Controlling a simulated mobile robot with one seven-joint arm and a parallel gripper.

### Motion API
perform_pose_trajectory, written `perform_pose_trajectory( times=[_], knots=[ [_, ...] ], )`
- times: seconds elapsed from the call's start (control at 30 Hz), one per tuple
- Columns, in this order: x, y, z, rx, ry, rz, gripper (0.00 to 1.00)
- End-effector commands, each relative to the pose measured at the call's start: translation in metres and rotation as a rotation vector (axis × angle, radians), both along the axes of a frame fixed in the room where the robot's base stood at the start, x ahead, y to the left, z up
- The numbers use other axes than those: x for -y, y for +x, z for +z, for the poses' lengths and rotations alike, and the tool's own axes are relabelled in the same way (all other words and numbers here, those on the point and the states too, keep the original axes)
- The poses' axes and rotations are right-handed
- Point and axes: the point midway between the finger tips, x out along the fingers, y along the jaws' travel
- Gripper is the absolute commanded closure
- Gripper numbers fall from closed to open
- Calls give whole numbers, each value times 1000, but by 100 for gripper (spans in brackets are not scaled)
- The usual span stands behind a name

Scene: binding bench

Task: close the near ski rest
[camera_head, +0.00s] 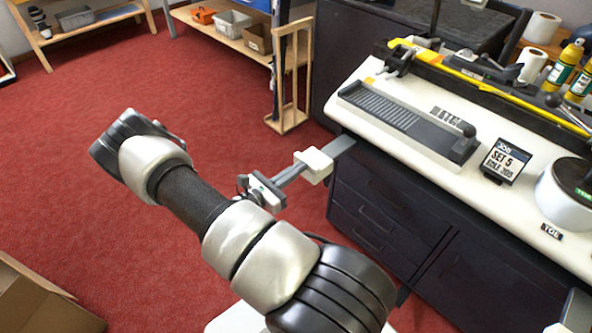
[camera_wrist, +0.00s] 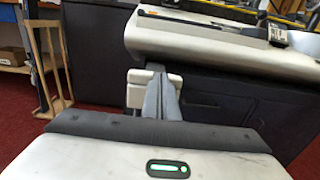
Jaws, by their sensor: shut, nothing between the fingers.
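What I take to be the near ski rest is a flat grey arm (camera_head: 341,146) sticking out from the bench's left front, with a white block (camera_head: 316,163) at its outer end. The block also shows in the wrist view (camera_wrist: 135,93), partly hidden behind my fingers. My gripper (camera_head: 301,170) is shut and empty, with its fingertips at the white block. I cannot tell whether they touch it. In the wrist view, the grey fingers (camera_wrist: 163,75) lie together in front of the block.
The white bench top (camera_head: 400,155) holds a long grey tray (camera_head: 410,125), a yellow ski-like bar (camera_head: 480,85), a sign (camera_head: 504,160) and a round white container (camera_head: 565,195). Dark drawers (camera_head: 375,205) stand below. A wooden stand (camera_head: 290,85) is behind.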

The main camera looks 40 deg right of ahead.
Motion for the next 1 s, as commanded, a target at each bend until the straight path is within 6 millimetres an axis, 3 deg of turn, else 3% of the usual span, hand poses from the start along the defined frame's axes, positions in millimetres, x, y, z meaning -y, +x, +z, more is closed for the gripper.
perform_pose_trajectory(
  times=[0.17, 0.27, 0.7, 1.0],
  knots=[
    [16, 1, 0, -1, -1, -1, 100],
    [36, 2, -1, -1, -2, -2, 100],
    [143, 10, -1, -1, -2, -2, 100],
    [175, 13, -1, -1, 0, -1, 100]
  ],
)
